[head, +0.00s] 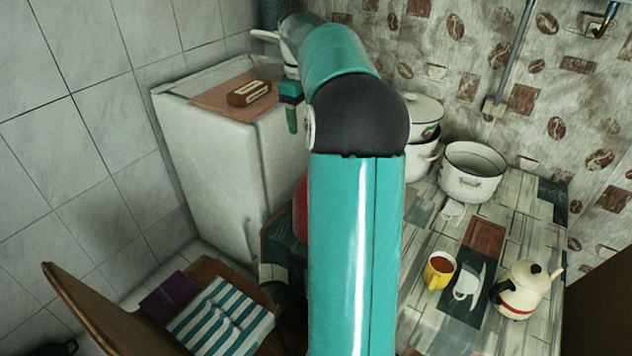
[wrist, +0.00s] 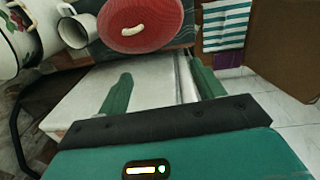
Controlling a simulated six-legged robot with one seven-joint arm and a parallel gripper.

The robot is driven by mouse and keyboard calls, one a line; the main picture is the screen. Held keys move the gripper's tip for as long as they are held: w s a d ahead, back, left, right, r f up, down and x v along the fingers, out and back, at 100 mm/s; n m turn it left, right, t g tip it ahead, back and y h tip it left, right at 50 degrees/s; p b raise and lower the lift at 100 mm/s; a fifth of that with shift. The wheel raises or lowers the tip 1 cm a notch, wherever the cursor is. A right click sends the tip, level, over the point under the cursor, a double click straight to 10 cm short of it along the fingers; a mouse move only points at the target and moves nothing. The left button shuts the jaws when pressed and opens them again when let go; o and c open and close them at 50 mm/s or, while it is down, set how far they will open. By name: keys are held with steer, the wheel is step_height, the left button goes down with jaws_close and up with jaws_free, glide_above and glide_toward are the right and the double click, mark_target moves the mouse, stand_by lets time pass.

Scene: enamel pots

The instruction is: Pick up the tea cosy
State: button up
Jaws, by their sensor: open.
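A red rounded thing with a cream loop, which looks like the tea cosy (wrist: 148,28), lies on a dark patterned surface at the top of the wrist view. In the head view only a red sliver (head: 301,212) of it shows at the left edge of my arm, which hides the rest. My gripper (wrist: 161,84) is open, its two green fingers apart with nothing between them. It is clear of the red thing, over a pale surface in the wrist view. In the head view a green finger (head: 292,118) shows beside the white cabinet's right edge.
A white cabinet (head: 205,165) bears a brown board and a small wooden item (head: 248,93). White pots (head: 472,172), a yellow mug (head: 439,270) and a cream kettle (head: 525,289) stand on the table. A white mug (wrist: 76,26) is close beside the red thing. A chair holds a striped cloth (head: 222,318).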

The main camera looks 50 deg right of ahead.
steer(key=s+d+f, duration=0.2)
steer(key=s+d, duration=0.1)
steer(key=d, duration=0.4)
steer(key=shift+y, duration=0.3)
step_height(320, 180, down, 8)
steer(key=shift+d+f, duration=0.1)
steer(key=shift+f, duration=0.1)
steer(key=shift+w+f, duration=0.2)
steer(key=shift+f, duration=1.25)
steer(key=shift+w+f, duration=0.2)
steer(key=shift+f, duration=1.25)
steer(key=c, duration=1.4)
